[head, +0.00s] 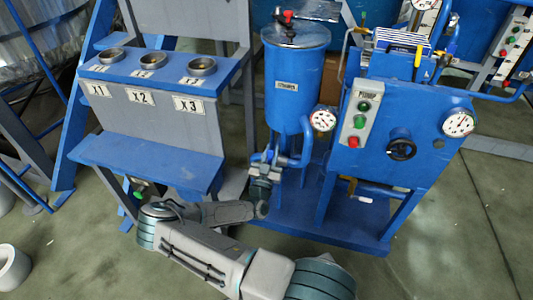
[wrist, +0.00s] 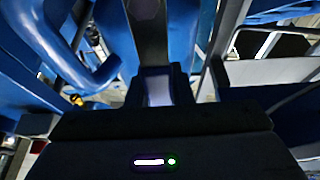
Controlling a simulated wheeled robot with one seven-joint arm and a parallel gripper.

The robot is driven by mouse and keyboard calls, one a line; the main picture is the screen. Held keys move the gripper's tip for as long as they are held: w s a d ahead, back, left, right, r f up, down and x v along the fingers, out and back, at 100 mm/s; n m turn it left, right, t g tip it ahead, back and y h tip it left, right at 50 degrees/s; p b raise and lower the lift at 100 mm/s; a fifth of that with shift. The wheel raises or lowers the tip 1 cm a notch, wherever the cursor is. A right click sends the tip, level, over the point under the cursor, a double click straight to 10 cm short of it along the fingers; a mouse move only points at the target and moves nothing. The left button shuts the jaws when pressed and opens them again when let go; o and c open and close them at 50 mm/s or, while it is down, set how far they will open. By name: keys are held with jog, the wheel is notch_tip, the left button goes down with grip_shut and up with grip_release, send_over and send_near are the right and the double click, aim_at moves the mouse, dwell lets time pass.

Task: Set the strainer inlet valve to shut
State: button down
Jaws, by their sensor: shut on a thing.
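The blue strainer (head: 297,88) is an upright cylinder labelled as such, with a metal lid and a red handle on top. My gripper (head: 268,156) is low at its left side, by the blue pipework under the cylinder. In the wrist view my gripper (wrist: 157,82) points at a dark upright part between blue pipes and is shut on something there. That is most likely the handle of the strainer inlet valve, but the gripper hides it, so I cannot read the handle's angle.
A pump panel (head: 395,130) with gauges, buttons and a black handwheel (head: 401,149) stands right of the strainer. A blue rack (head: 150,160) with cups marked X1, X2 and X3 stands left, close to my arm. A curved blue pipe (wrist: 75,70) passes beside my gripper.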

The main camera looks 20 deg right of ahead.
jog(key=shift+a+f, duration=0.1)
jog(key=c, duration=1.3)
grip_release()
jog(key=v, duration=1.3)
jog(key=shift+s+a+f, duration=0.1)
jog(key=shift+s+a, duration=0.05)
jog(key=shift+s, duration=0.2)
